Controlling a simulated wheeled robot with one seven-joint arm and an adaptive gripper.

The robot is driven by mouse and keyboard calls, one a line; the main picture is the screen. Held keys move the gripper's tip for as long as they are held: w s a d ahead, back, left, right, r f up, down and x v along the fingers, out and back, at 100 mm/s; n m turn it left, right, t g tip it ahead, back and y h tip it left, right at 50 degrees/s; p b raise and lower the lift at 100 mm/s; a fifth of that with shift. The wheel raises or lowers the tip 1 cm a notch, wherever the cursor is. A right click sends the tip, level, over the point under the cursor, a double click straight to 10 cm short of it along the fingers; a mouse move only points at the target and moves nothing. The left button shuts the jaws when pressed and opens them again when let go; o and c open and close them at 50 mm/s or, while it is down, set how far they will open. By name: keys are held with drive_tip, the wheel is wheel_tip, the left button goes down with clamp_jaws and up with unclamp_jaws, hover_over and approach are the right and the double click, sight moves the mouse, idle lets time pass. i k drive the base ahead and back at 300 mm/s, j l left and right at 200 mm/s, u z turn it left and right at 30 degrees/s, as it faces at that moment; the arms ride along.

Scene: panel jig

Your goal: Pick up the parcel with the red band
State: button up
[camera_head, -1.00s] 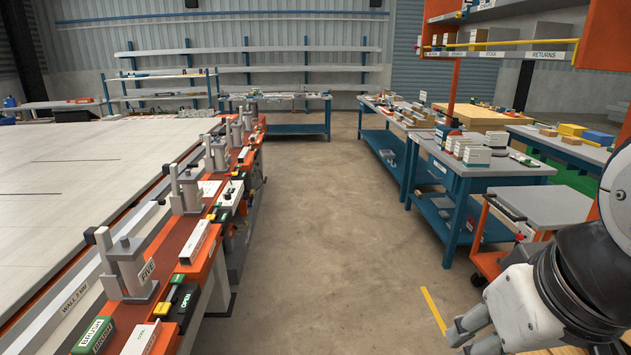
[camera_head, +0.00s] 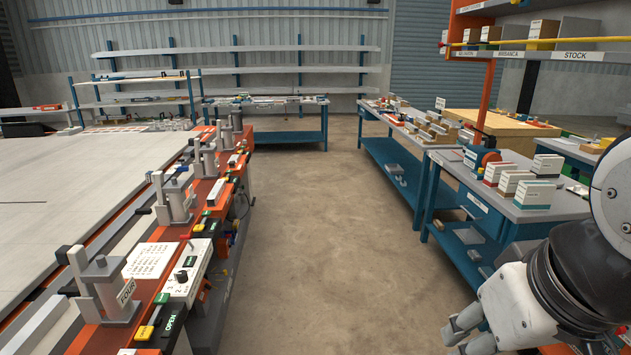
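Several small boxes stand on the blue workbench at the right. One white box (camera_head: 497,172) seems to have a reddish band, but it is too small to be sure that this is the parcel. A brown-and-white box (camera_head: 515,183) and a white box with a greenish lower part (camera_head: 535,194) stand beside it. My gripper (camera_head: 460,337) is at the bottom right, well in front of the bench and apart from all the boxes. Its fingers are partly cut off by the picture's edge, and nothing is seen in them.
The blue workbench (camera_head: 472,208) lines the right side of a clear concrete aisle (camera_head: 320,240). The orange jig rail (camera_head: 150,235) with grey clamps runs along the left. A shelf (camera_head: 560,45) with cartons hangs above the bench. Another blue bench (camera_head: 290,138) stands at the far end.

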sight(494, 170)
drive_tip(key=i+z, duration=0.2)
drive_tip(key=i, duration=0.25)
drive_tip(key=i+z, duration=0.2)
drive_tip(key=i, duration=0.3)
drive_tip(key=i+j+z, duration=0.25)
drive_tip(key=i, duration=0.2)
drive_tip(key=i+j+z, duration=0.2)
drive_tip(key=i, duration=0.25)
drive_tip(key=i+j+z, duration=0.1)
drive_tip(key=i+z, duration=0.2)
drive_tip(key=i+j+z, duration=0.35)
drive_tip(key=i, duration=0.15)
drive_tip(key=l, duration=0.1)
